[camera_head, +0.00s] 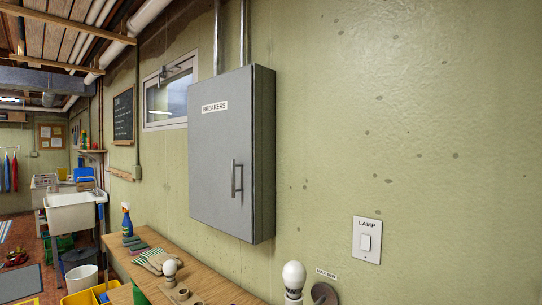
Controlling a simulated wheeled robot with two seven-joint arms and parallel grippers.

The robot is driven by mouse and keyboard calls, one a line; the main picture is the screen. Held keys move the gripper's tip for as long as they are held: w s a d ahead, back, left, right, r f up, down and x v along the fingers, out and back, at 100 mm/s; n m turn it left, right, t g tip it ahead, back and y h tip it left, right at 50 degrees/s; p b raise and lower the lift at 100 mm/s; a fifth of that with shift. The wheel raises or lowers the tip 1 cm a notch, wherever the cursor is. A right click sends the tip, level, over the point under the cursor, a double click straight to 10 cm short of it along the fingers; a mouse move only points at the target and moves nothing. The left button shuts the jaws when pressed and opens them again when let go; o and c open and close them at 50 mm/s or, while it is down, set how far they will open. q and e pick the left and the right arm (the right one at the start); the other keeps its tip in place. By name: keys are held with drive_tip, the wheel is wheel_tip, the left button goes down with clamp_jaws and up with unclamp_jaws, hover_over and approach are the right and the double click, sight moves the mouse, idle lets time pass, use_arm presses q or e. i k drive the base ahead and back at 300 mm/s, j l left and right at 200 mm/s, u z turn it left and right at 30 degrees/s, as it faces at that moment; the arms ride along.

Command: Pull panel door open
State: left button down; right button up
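The grey breaker panel (257,160) is mounted on the green wall in the middle of the view. Its front door (212,150) looks shut, flush with the box, and carries a white "BREAKERS" label (214,107). A vertical bar handle (236,178) sits near the door's right edge, with nothing touching it. Neither of my grippers shows in this view, so their state and their distance from the handle cannot be seen.
A wooden bench (152,247) runs below the panel, holding a spray bottle (126,220), gloves (154,258) and a bulb (169,268). Another bulb (293,275) stands at the bottom. A lamp switch (366,241) is at right. The wall around the door is clear.

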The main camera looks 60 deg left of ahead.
sight(220, 158)
drive_tip(key=j+u, duration=0.9)
drive_tip(key=u, duration=1.25)
